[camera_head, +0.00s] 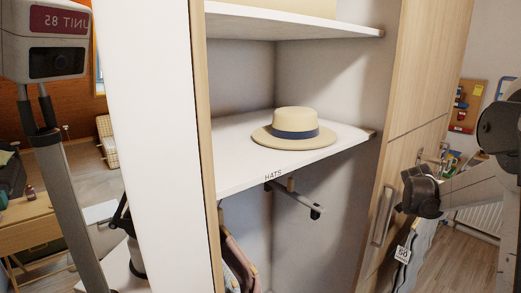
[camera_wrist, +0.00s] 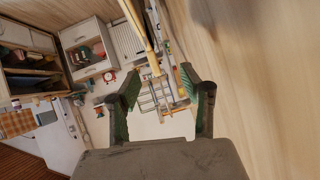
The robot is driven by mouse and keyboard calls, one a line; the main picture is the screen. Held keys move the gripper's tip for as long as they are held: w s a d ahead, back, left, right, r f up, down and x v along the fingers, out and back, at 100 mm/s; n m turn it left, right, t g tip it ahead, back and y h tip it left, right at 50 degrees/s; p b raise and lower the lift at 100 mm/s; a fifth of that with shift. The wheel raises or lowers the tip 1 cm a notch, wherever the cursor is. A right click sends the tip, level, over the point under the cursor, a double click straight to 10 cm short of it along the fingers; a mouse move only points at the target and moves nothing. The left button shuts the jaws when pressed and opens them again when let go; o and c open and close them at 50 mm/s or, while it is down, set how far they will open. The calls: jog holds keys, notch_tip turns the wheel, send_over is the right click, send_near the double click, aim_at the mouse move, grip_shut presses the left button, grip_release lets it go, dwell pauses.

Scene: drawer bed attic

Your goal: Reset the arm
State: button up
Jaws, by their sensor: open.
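My gripper (camera_wrist: 162,82) shows in the wrist view with its two green-lined fingers spread apart and nothing between them. Part of my arm (camera_head: 465,188) shows at the right of the head view, beside the wooden cabinet door; the fingers cannot be made out clearly there. A straw hat (camera_head: 296,128) with a dark blue band rests on the white shelf labelled HATS (camera_head: 245,165), apart from my arm.
The wooden cabinet door (camera_head: 424,90) with a long handle (camera_head: 384,215) stands close to my arm. A hanging rail (camera_head: 300,200) and a hanging garment (camera_head: 240,262) are below the shelf. A wooden desk (camera_head: 35,225) is at far left. The wrist view shows drawers (camera_wrist: 88,50) and clutter beyond.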

jog(key=s+a+r+n+y, duration=0.2)
jog(key=s+a+r, duration=0.3)
jog(key=s+a, duration=0.45)
jog(key=s+a+r+n+y, duration=0.2)
jog(key=s+a+r, duration=0.35)
jog(key=a, duration=0.65)
jog(key=s+a+f+n+y+b, duration=0.1)
jog(key=s+a+f+n, duration=0.1)
jog(key=s+a+f, duration=0.2)
jog(key=s+a+f+n+y+b, duration=0.1)
jog(key=s+a+f+n, duration=0.2)
jog(key=s+a, duration=0.5)
jog(key=s+a+f+n+g+y+b, duration=0.1)
jog(key=s+a+f, duration=0.3)
jog(key=s, duration=0.9)
jog(key=shift+a+f+n+y, duration=0.3)
jog(key=shift+a+n+y, duration=0.35)
jog(key=shift+a, duration=0.6)
